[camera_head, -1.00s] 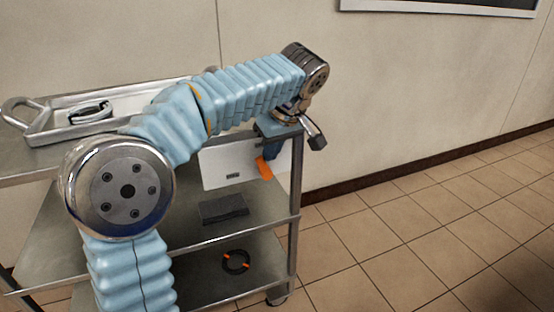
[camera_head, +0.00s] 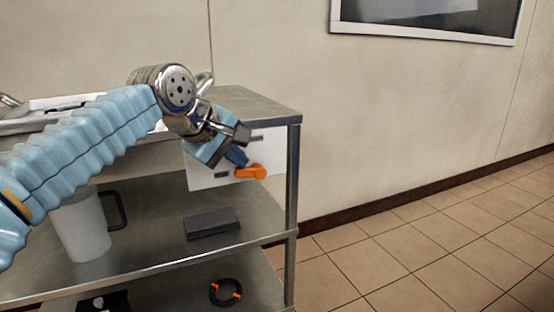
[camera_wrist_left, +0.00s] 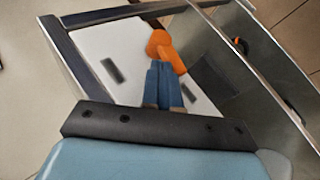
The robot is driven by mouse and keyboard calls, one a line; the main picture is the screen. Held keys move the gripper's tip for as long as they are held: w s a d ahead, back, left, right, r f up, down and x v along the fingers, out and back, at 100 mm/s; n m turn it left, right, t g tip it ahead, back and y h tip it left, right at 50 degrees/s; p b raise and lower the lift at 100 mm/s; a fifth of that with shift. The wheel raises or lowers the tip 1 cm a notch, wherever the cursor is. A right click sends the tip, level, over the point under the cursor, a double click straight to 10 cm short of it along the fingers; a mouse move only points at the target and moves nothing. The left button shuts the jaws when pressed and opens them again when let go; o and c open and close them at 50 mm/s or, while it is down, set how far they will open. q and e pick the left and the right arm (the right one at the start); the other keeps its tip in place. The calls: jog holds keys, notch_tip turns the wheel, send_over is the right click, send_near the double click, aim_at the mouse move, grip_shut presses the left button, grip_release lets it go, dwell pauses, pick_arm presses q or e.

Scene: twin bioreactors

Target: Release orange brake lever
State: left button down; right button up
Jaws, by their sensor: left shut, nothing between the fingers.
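The orange brake lever (camera_head: 252,172) is on a white panel (camera_head: 207,173) under the cart's top shelf. In the head view its arm lies nearly level, with its round end at the right. My left gripper (camera_head: 246,163) is shut and empty, its blue fingertips right at the lever. In the left wrist view the shut fingers (camera_wrist_left: 164,72) reach to the orange lever (camera_wrist_left: 166,50) and look to touch or nearly touch it; I cannot tell which. My right gripper is in neither view.
The metal cart (camera_head: 291,190) carries a tray (camera_head: 40,112) on top. A white jug (camera_head: 80,228) and a dark block (camera_head: 211,223) stand on the middle shelf. A black ring with orange parts (camera_head: 225,292) lies below. Open tiled floor (camera_head: 400,250) is at the right.

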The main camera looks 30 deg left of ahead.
pick_arm(q)
jog(key=shift+s+a+f, duration=0.3)
jog(key=shift+s+f, duration=0.05)
jog(key=shift+f, duration=0.15)
jog(key=shift+s+f, duration=0.1)
jog(key=shift+f, duration=0.1)
jog(key=shift+s+a+f+b, duration=0.1)
jog(key=shift+f+b, duration=0.25)
jog(key=shift+r, duration=0.1)
jog(key=a+p+v, duration=0.1)
jog(key=p+v, duration=0.4)
jog(key=v, duration=0.7)
jog(key=shift+s+a+r+p, duration=0.2)
jog(key=shift+r+p, duration=0.1)
jog(key=shift+p, duration=0.1)
